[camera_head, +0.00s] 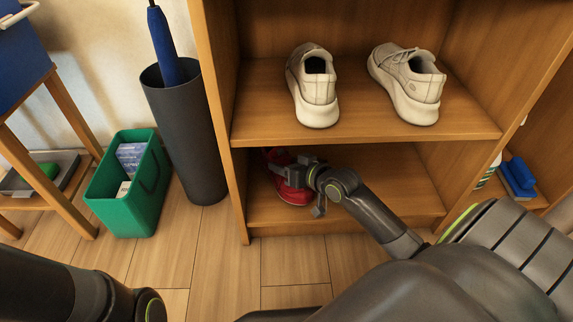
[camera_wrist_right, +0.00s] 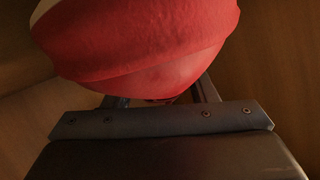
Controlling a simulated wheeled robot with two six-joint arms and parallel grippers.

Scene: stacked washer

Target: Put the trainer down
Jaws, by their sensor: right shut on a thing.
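A red trainer (camera_head: 292,190) is in the lower compartment of the wooden shelf unit (camera_head: 365,125), near its left side. My right gripper (camera_head: 291,173) is shut on it and hides much of it. In the right wrist view the red trainer (camera_wrist_right: 145,45) fills the upper middle, in front of the gripper's fingers (camera_wrist_right: 160,98). It is low over the bottom board; I cannot tell whether it touches. My left arm shows at the lower left, but its gripper is out of view.
Two pale trainers (camera_head: 314,88) (camera_head: 407,82) stand on the shelf above. The lower board is clear to the right of my arm. A dark umbrella stand (camera_head: 190,135) and a green bin (camera_head: 130,185) stand left of the unit.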

